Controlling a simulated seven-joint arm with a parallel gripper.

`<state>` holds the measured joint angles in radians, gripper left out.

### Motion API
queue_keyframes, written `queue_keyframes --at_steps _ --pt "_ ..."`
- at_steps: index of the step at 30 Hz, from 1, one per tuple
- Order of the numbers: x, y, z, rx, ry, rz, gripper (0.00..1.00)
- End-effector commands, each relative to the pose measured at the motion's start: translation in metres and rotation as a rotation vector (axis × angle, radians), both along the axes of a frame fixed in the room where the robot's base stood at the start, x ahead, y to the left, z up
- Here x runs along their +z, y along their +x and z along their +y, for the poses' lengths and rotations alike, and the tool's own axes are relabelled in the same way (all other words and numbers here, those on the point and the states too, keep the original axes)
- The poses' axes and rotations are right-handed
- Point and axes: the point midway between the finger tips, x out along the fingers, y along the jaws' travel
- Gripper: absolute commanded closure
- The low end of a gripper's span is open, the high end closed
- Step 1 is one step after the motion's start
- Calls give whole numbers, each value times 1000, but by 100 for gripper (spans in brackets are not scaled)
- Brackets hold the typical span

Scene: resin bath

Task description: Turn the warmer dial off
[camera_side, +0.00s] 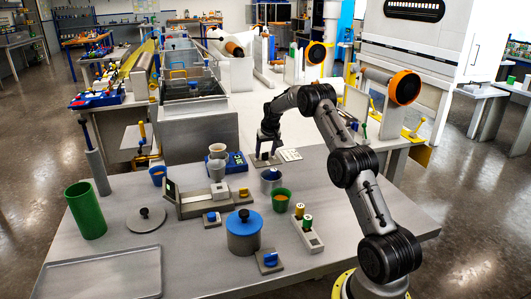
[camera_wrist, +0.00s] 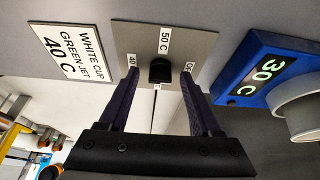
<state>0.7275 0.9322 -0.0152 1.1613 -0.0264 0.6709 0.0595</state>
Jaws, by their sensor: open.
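The warmer dial is a black knob (camera_wrist: 160,71) on a grey plate (camera_wrist: 205,45). Labels around it read 40 on the left, 50 C at the top and OFF on the right in the wrist view. A small white mark shows below the knob; I cannot tell which setting the dial is at. My gripper (camera_wrist: 159,84) is open, with one finger on each side of the knob. Gaps show between the fingers and the knob. In the side view my gripper (camera_side: 266,148) is low over the plate (camera_side: 262,161) at the table's back edge, hiding the knob.
A card (camera_wrist: 65,52) reading WHITE CUP GREEN JET 40 C lies on the other side. A metal cup (camera_side: 270,182) and green cup (camera_side: 281,203) stand nearer.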

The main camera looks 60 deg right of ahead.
Motion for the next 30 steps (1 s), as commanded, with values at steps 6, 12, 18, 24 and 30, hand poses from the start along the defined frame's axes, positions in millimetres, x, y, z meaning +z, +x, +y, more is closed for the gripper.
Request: queue_keyframes --at_steps 6,12,18,24,30 --pt "7 -1 1 -1 -1 -2 35" --pt "38 -10 10 0 -3 -3 35" --pt "79 -23 22 0 -3 -3 35" --pt "111 -32 32 0 -2 -2 35" --pt "126 -37 36 0 -1 -1 35"
